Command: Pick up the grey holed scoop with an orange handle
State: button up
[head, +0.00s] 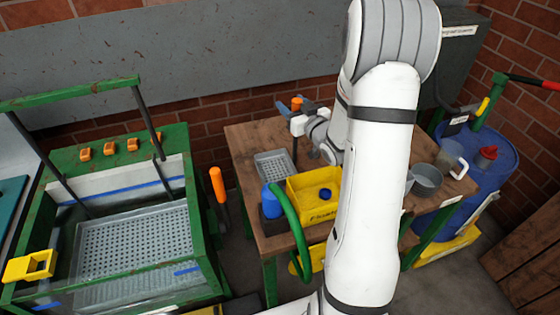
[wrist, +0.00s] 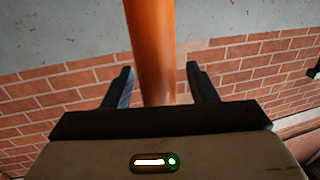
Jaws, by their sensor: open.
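An orange handle (wrist: 150,45) stands upright between the two fingers of my gripper (wrist: 161,78) in the wrist view. The fingers are open, with gaps on both sides of the handle. In the head view the handle's orange top (head: 296,102) shows at my gripper (head: 297,108), above the back of the wooden table. A grey holed basket (head: 273,165) lies on the table below it. My gripper and arm hide the lower handle, so I cannot see where it joins the basket.
Another orange handle (head: 217,185) rises beside the green-framed washing machine (head: 190,215). A brick wall is behind.

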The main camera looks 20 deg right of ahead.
jog(key=shift+c, duration=0.3)
grip_shut()
jog(key=shift+r, duration=0.1)
dwell(0.4)
notch_tip(320, 180, up, 9)
jog(key=a+f, duration=0.1)
jog(key=a, duration=0.5)
notch_tip(320, 180, down, 7)
jog(key=b, duration=0.3)
dwell(0.3)
jog(key=shift+f+b, duration=0.6)
jog(key=shift+b, duration=0.35)
jog(key=shift+o, duration=0.3)
grip_release()
